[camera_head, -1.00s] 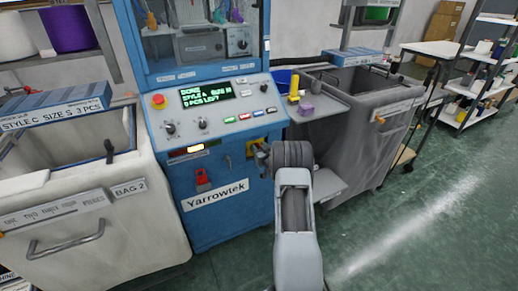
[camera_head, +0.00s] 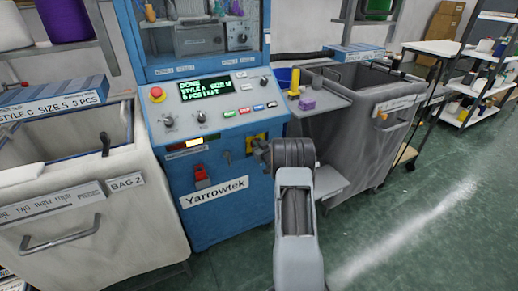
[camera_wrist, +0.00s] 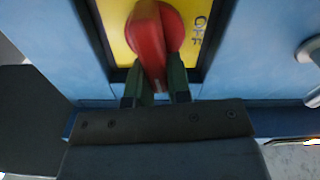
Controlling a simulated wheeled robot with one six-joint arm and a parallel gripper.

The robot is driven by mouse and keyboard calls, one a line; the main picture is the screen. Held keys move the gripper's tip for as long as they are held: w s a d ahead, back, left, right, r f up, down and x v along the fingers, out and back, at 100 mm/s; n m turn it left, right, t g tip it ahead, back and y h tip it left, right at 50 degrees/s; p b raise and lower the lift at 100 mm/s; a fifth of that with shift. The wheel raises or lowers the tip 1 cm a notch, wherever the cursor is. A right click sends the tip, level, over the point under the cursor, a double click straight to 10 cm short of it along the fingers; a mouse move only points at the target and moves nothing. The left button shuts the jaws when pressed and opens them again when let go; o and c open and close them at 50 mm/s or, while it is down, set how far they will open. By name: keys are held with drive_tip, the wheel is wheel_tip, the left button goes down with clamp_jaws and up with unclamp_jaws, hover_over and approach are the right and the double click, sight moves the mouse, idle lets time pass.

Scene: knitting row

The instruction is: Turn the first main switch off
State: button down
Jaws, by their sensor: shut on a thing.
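The main switch is a red rotary handle (camera_wrist: 150,40) on a yellow plate (camera_wrist: 118,40) with a black border, on the blue machine front. "OFF" is lettered on the plate beside the handle. My gripper (camera_wrist: 154,88) is shut on the near end of the red handle, with its two dark fingers on either side. In the head view, my gripper (camera_head: 261,153) reaches the yellow plate (camera_head: 257,138) at the lower right of the blue Yarrowtek machine (camera_head: 235,215); the handle there is hidden behind it.
Above the switch are a green-lit display (camera_head: 203,89), a red round button (camera_head: 156,94) and several small buttons. A red part (camera_head: 202,174) sits lower left. A cream bin (camera_head: 120,225) stands left and a grey bin (camera_head: 345,135) right. Green floor is open at the right.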

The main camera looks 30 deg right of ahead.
sight(252, 146)
drive_tip(key=n+b, duration=0.4)
drive_tip(key=b, duration=0.2)
drive_tip(key=a+f+n+b, duration=0.1)
drive_tip(key=n+b, duration=0.3)
drive_tip(key=b, duration=0.3)
drive_tip(key=a+f+n+b, duration=0.1)
drive_tip(key=n+b, duration=0.3)
drive_tip(key=b, duration=0.2)
drive_tip(key=shift+w+f+n, duration=0.15)
drive_tip(key=shift+n, duration=0.15)
drive_tip(key=n+b, duration=0.3)
drive_tip(key=b, duration=0.1)
drive_tip(key=shift+f, duration=0.1)
drive_tip(key=c, duration=1.1)
unclamp_jaws()
drive_tip(key=shift+o, duration=0.2)
drive_tip(key=s+a+p, duration=0.2)
drive_tip(key=s, duration=1.1)
drive_tip(key=shift+s, duration=0.35)
